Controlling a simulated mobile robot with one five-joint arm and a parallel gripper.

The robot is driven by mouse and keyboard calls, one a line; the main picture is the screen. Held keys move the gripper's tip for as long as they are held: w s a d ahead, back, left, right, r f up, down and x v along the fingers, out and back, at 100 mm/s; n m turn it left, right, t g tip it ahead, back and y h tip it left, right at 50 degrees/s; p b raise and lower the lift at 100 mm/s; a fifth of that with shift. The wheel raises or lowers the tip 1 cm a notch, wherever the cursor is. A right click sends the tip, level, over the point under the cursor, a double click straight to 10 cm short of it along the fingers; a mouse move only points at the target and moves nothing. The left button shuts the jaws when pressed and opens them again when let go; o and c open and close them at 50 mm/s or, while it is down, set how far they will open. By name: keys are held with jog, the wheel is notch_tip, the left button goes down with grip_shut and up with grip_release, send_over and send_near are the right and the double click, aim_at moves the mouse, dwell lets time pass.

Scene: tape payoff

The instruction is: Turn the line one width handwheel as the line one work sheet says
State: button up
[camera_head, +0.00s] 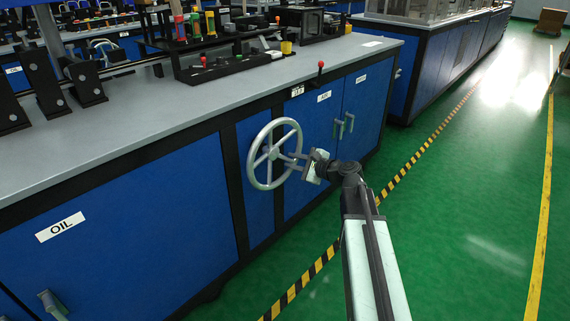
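The handwheel (253,160) is a grey spoked wheel on the blue front of the near bench, below the worktop edge. My gripper (292,161) is at the right side of the wheel, its fingers pointing left at the rim. The fingers overlap the rim in this view, so I cannot tell whether they touch it or are closed on it. The wheel's mounting is mostly hidden behind the wheel. No sheet with readable text shows; a small white sheet or label (372,43) lies on the worktop at the right.
A lever with a red knob (320,72) stands at the bench edge, right of the wheel. A control box (232,66) sits on the worktop. Green floor (455,220) is clear at right.

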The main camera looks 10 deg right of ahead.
jog(key=x, duration=0.3)
jog(key=shift+c, duration=0.2)
grip_shut()
jog(key=shift+s, duration=0.1)
dwell(1.0)
